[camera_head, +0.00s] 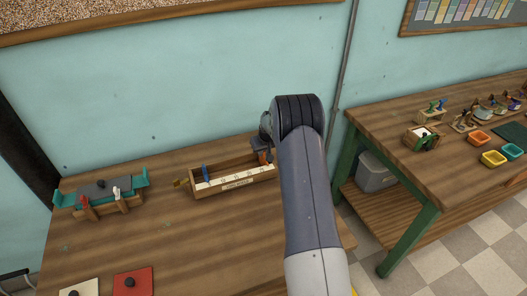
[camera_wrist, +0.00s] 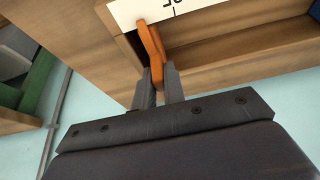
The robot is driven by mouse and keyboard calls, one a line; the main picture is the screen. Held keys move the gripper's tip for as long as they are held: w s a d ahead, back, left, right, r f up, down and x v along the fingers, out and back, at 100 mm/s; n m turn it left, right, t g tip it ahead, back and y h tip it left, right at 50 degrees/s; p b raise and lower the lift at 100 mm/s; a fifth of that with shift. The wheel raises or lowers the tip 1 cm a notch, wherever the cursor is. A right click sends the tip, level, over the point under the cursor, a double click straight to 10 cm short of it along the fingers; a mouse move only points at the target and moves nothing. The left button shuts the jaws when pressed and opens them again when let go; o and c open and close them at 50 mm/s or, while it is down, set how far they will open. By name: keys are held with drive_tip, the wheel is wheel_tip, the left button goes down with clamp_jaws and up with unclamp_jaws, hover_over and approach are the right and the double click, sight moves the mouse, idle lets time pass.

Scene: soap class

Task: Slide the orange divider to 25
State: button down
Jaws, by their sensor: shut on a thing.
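The orange divider (camera_wrist: 150,42) shows in the wrist view, near the end wall of the wooden box (camera_wrist: 240,50) and beside the white scale strip (camera_wrist: 195,7). My gripper (camera_wrist: 159,80) is shut on its top end. In the head view the wooden box (camera_head: 236,184) stands on the left table with its white scale strip (camera_head: 228,177). A blue divider (camera_head: 205,173) stands near the left end. Only part of one scale mark shows in the wrist view.
A teal and wood device (camera_head: 100,197) stands left of the box. A white card (camera_head: 80,288) and a red card (camera_head: 133,282) lie at the front. A second table (camera_head: 400,165) with small items is to the right. Bare tabletop (camera_head: 200,240) lies before the box.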

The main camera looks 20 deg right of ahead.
drive_tip(key=shift+a, duration=0.1)
drive_tip(key=shift+a+f+b, duration=0.15)
drive_tip(key=shift+a+b, duration=0.15)
drive_tip(key=shift+b, duration=0.1)
drive_tip(key=shift+a+b, duration=0.65)
drive_tip(key=shift+a, duration=0.5)
drive_tip(key=c, duration=1.5)
unclamp_jaws()
drive_tip(key=b+v, duration=0.2)
drive_tip(key=v, duration=0.9)
drive_tip(key=shift+f, duration=0.1)
